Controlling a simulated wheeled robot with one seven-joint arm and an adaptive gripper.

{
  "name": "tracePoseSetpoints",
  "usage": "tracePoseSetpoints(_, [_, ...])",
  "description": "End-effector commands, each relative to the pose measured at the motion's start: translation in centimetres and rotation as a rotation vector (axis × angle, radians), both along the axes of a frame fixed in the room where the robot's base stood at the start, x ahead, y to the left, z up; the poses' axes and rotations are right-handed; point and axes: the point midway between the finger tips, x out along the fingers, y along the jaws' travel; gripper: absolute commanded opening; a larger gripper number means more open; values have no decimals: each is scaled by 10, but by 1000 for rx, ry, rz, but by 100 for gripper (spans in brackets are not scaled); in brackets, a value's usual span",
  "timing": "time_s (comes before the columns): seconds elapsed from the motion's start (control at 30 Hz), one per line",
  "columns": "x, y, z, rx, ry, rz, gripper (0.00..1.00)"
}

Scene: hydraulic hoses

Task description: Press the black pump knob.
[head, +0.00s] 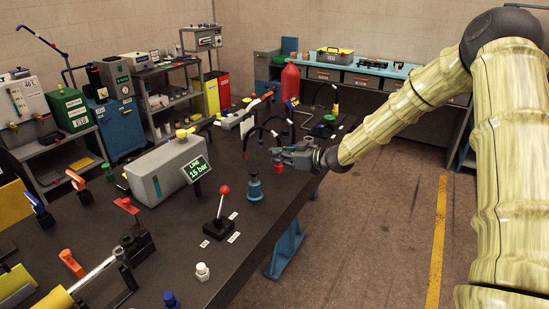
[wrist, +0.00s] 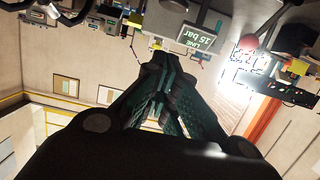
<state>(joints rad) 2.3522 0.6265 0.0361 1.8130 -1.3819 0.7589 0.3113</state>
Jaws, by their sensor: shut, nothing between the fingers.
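My gripper (head: 283,154) is shut and empty, held above the right edge of the dark bench and pointing left. Its closed fingers fill the middle of the wrist view (wrist: 165,95). A grey pump box (head: 165,172) with a display reading "LINE 15 bar" (head: 196,168) stands left of it. The display shows upside down in the wrist view (wrist: 202,40). I cannot clearly make out a black pump knob. A blue cylinder with a dark top (head: 254,187) stands on the bench, lower and left of my gripper, apart from it.
A lever with a red ball (head: 224,191) stands in front of the grey box. A small red part (head: 278,168) is just below my gripper. Black hoses (head: 265,130) arch behind it. A red bottle (head: 290,82) stands farther back. Floor right of the bench is clear.

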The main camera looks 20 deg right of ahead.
Motion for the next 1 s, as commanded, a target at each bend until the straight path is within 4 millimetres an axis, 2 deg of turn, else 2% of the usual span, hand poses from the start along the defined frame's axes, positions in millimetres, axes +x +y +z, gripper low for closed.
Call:
tracePoseSetpoints(0.7, [64,50,-19,0,1,0,0])
tracePoseSetpoints(1.0, [65,51,-46,1,2,-1,0])
